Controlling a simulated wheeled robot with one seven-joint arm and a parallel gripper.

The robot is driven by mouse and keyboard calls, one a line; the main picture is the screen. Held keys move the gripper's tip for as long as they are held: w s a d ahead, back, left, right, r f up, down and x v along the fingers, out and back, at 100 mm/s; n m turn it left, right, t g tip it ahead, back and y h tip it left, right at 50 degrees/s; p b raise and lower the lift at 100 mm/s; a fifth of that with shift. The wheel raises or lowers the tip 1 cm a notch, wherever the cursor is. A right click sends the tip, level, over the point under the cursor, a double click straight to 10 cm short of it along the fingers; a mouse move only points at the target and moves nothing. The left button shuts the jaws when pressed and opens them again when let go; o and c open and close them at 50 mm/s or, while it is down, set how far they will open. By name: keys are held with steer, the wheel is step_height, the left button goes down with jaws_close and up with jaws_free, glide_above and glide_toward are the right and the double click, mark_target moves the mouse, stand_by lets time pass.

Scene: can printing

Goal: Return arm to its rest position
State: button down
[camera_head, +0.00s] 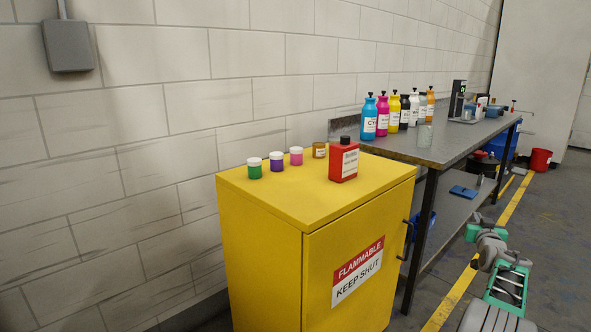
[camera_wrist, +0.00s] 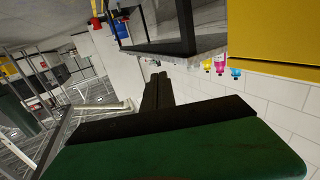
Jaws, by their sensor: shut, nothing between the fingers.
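My arm (camera_head: 490,250), grey and green, shows at the lower right of the head view. It stands beside the workbench, over the floor. My gripper (camera_wrist: 157,88) shows in the wrist view as two dark fingers close together, shut with nothing between them. The green and black gripper body fills the lower part of that view. The fingers touch nothing that I can see. In the head view I cannot clearly make out the fingertips.
A yellow flammables cabinet (camera_head: 260,255) bears small jars and a red container (camera_head: 344,161). A dark workbench (camera_head: 440,150) with several coloured bottles stands behind it. A blue item (camera_head: 464,191) lies on its lower shelf. A red bucket (camera_head: 541,159) stands farther back. The floor at right is open.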

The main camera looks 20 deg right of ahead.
steer(key=w+a+r+n+y+p, duration=0.1)
steer(key=w+a+r+y+p, duration=0.25)
steer(key=a, duration=0.55)
steer(key=w+a+r+n+y+p, duration=0.1)
steer(key=w+a+r+p, duration=0.1)
steer(key=w+a+r, duration=0.55)
steer(key=s+a+r+n+g+y+p, duration=0.1)
steer(key=a+r+y+p, duration=0.15)
steer(key=a, duration=0.85)
steer(key=a+r+n+g+y+p, duration=0.15)
steer(key=a+p, duration=0.25)
steer(key=a, duration=0.7)
steer(key=s+a+r+g+y+p, duration=0.15)
steer(key=s+a+p, duration=0.35)
steer(key=a, duration=0.9)
steer(key=s+a+f+n+g+p, duration=0.1)
steer(key=s+a+n+g+p, duration=0.1)
steer(key=s+a, duration=0.7)
steer(key=s+a+f+n+g+y+p, duration=0.1)
steer(key=s+a+g+p, duration=0.3)
steer(key=s+a, duration=0.5)
steer(key=s, duration=0.8)
steer(key=shift+s+a+n+p, duration=0.25)
steer(key=shift+s+n+p, duration=0.05)
steer(key=shift+n, duration=0.05)
